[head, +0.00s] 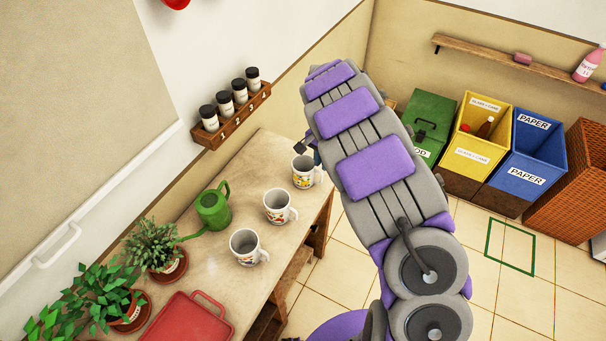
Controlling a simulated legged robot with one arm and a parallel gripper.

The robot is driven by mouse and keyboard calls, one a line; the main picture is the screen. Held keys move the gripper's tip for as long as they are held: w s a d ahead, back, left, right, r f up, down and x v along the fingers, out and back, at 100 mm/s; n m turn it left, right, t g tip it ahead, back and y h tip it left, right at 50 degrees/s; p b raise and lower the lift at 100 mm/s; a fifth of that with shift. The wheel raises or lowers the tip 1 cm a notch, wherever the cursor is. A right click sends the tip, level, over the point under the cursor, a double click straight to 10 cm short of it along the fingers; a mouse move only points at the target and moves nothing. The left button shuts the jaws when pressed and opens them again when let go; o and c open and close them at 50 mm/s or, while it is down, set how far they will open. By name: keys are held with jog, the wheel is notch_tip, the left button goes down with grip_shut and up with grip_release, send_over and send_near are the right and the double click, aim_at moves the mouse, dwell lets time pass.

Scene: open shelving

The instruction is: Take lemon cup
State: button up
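Three white mugs with printed pictures stand upright in a row on the wooden table. The far mug (303,174) shows a yellow and dark print, the middle mug (277,208) a reddish print, and the near mug (245,248) a print on its lower side. The prints are too small to tell for sure which one is the lemon cup. My gripper (308,147) shows only as a small dark part beside my arm, close to the far mug. My arm hides most of it, so I cannot see its fingers clearly or tell whether it touches the mug.
The table (215,265) also holds a green watering can (212,210), potted plants (160,250) and a red tray (187,322). A spice rack (232,117) hangs on the wall behind. Recycling bins (480,140) stand at the right; the tiled floor between is mostly clear.

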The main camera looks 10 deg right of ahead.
aim_at(322, 176)
jog(key=f, duration=0.2)
jog(key=shift+d+f, duration=0.3)
jog(key=shift+f, duration=0.05)
jog(key=shift+a+f+b, duration=0.25)
jog(key=shift+f+b, duration=0.05)
jog(key=shift+f, duration=0.1)
notch_tip(322, 176, down, 4)
jog(key=shift+f+b, duration=0.2)
jog(key=shift+b, duration=0.35)
jog(key=shift+d, duration=0.25)
grip_shut()
jog(key=shift+a, duration=0.2)
